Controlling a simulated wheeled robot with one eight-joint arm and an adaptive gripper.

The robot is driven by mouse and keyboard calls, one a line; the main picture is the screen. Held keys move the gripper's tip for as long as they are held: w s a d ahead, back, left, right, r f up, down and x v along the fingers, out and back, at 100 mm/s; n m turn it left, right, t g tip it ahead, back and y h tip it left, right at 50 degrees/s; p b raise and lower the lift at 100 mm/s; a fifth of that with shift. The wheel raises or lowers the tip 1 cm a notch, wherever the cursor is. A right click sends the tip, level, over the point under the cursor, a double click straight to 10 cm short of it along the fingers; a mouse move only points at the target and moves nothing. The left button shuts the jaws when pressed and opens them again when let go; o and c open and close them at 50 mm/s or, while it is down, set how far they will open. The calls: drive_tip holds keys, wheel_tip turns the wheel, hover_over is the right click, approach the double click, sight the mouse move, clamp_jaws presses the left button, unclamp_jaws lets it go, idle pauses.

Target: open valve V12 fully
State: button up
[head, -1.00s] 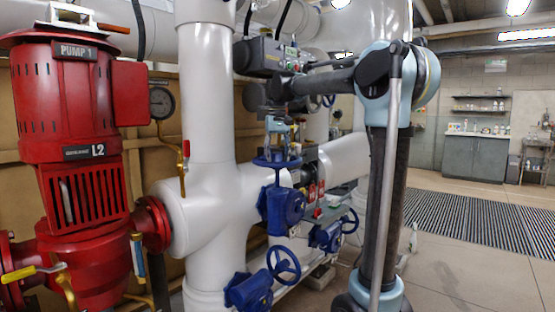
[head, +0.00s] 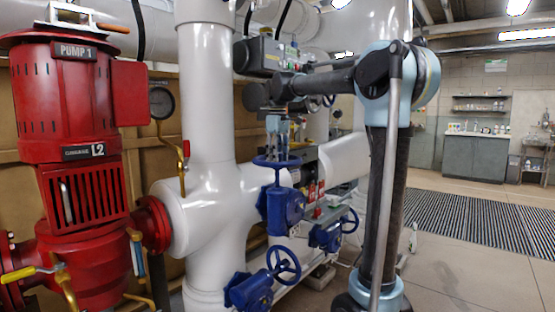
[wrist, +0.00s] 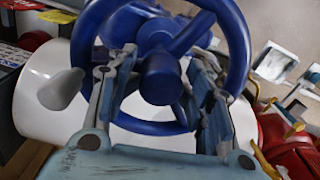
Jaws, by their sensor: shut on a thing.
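A blue handwheel (head: 277,162) sits on top of a blue valve body (head: 280,208) beside the white pipes in the head view. My gripper (head: 278,146) comes down on this wheel from above. In the wrist view the wheel's rim, spokes and round hub (wrist: 160,78) fill the middle. The two fingers of my gripper (wrist: 163,62) lie on either side of the hub, inside the rim, and are closed on the wheel. The fingertips are partly hidden by the wheel. No V12 label can be read.
Two other blue handwheels stand close by, one lower (head: 284,263) and one to the right (head: 347,220). A red pump (head: 82,150) and a thick white pipe (head: 207,100) are on the left. Open floor (head: 470,250) lies to the right.

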drive_tip(key=n, duration=0.5)
drive_tip(key=shift+s+f, duration=0.15)
drive_tip(key=shift+s, duration=0.05)
drive_tip(key=shift+o, duration=0.2)
drive_tip(key=shift+n, duration=2.3)
drive_tip(key=o, duration=0.8)
drive_tip(key=shift+o, duration=0.2)
drive_tip(key=shift+w, duration=0.1)
drive_tip(key=shift+r, duration=3.35)
